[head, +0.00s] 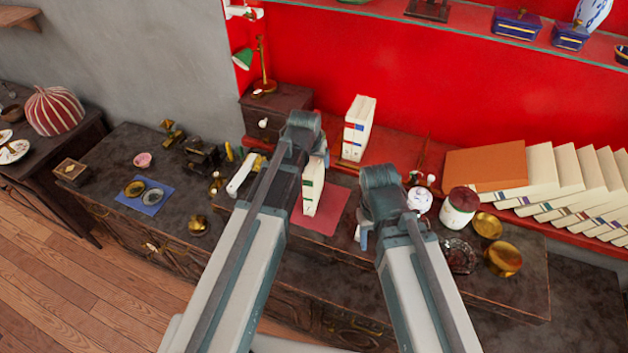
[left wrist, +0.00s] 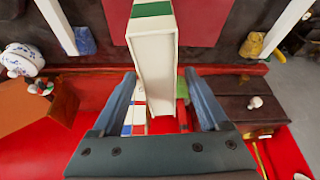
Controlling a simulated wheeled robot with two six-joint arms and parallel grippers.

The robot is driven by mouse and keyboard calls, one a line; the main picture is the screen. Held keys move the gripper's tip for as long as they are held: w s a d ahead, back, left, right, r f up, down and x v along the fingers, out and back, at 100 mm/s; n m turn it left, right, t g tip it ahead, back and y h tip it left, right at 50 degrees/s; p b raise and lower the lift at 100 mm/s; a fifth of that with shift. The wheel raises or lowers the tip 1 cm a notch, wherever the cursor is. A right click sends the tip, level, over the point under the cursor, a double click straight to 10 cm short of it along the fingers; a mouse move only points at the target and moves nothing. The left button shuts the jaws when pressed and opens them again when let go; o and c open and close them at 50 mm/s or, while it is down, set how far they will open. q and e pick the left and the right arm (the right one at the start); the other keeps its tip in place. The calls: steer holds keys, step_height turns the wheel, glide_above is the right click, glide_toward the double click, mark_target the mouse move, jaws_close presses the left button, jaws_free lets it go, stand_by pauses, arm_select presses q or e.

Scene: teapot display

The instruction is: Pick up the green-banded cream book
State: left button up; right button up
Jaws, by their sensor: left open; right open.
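The green-banded cream book (head: 313,188) stands upright on a red mat (head: 335,212) on the dark cabinet. In the left wrist view the book (left wrist: 153,60) shows as a cream block with a green band near the top edge. My left gripper (head: 312,158) is at the book's upper end, and its arm partly covers the book. In the left wrist view the left gripper (left wrist: 160,78) is open, with a finger on each side of the book; I cannot tell whether either touches it. My right gripper (head: 385,232) is open and empty, right of the mat.
Another cream book (head: 358,128) stands behind, by the red wall. A row of leaning cream books (head: 570,180) and an orange book (head: 487,167) are at the right. A lidded jar (head: 458,208) and brass bowls (head: 503,258) stand right of my right gripper.

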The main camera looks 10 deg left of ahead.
arm_select(q)
steer(key=shift+c, duration=0.3)
jaws_close()
stand_by(1.1)
